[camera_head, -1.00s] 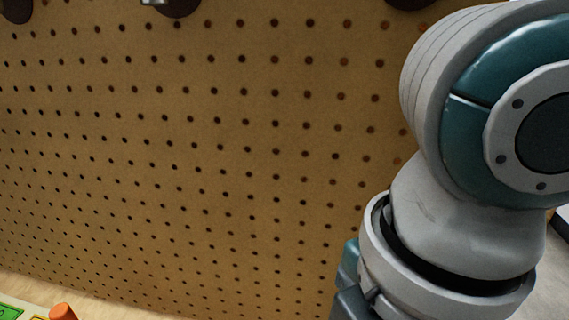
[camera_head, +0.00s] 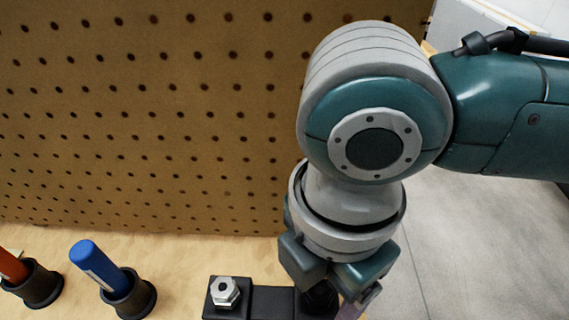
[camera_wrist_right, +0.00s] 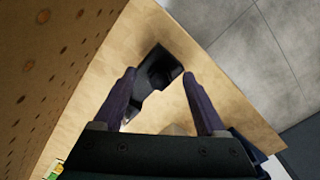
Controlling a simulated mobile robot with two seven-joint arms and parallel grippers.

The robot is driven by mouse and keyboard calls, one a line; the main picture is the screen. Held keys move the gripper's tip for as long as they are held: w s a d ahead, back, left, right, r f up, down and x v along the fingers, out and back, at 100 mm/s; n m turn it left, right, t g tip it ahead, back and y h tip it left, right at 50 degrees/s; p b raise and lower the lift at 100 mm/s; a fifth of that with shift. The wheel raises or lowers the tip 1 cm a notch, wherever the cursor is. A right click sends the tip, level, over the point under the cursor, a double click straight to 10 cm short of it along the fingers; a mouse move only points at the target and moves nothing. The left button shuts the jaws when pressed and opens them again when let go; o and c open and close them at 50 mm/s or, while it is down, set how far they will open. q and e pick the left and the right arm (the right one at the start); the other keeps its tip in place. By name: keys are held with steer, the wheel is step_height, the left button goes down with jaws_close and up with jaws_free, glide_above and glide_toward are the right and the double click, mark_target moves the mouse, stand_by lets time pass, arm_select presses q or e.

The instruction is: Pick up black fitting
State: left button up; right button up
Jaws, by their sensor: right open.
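A black piece, which looks like the black fitting (camera_wrist_right: 156,70), lies on the wooden bench in the right wrist view, between and beyond the fingertips. In the head view a black block (camera_head: 270,303) at the bottom edge bears a silver hex nut (camera_head: 224,292); a dark rounded part stands at its right end, partly hidden by my arm. I cannot tell whether block and fitting are one piece. My right gripper (camera_wrist_right: 159,76) points down at the black piece, open, with nothing visibly held. In the head view its fingers are mostly cut off. My left gripper is not in view.
A perforated board (camera_head: 150,130) rises behind the bench (camera_head: 180,255). The bench's edge is close at the right, with grey floor (camera_head: 460,260) beyond.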

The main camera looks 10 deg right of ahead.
steer(key=shift+c, duration=0.3)
jaws_close()
stand_by(0.3)
